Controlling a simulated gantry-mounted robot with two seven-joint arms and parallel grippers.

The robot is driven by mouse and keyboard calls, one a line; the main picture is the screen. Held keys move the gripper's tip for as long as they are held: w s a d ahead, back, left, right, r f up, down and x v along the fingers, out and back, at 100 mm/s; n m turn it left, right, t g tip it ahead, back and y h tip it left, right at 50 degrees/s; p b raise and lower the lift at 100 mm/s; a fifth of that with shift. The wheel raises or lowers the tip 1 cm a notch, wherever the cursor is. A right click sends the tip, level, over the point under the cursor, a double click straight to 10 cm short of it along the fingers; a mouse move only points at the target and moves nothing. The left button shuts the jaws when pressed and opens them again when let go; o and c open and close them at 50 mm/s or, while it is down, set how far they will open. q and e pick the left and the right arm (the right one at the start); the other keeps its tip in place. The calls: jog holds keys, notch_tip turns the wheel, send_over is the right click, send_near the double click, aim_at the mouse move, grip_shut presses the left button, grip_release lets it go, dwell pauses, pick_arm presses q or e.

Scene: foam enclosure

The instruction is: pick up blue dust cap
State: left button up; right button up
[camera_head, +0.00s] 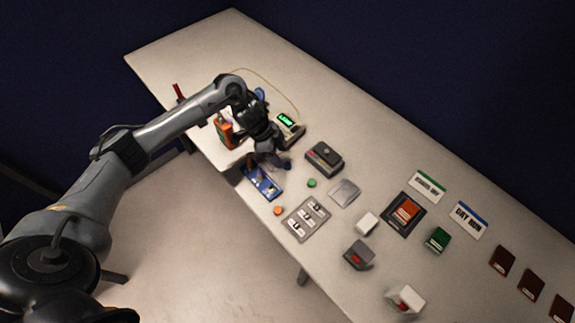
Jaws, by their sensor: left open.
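My left gripper (270,163) is open, pointing down over the table just above a blue tray-like item (263,184). Its fingers are dark and small in the view, and nothing shows clearly between them. I cannot make out a separate blue dust cap; it may be hidden by the gripper. A small green cap (311,183) and a small orange cap (278,211) lie on the table to the right of and below the gripper. A blue object (260,93) shows partly behind my left wrist. My right gripper is not in view.
A device with a lit green display (288,123) and an orange item (224,131) stand close to my left arm. A dark box (324,158), a grey panel (309,219) and several cards and blocks cover the right side of the table (185,45). The far left end is clear.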

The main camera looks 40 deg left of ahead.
aim_at(288, 165)
pick_arm(q)
jog(key=shift+x, duration=2.5)
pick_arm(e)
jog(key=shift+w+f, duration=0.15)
pick_arm(q)
jog(key=shift+w+d, duration=0.1)
jog(key=shift+c, duration=0.5)
grip_shut()
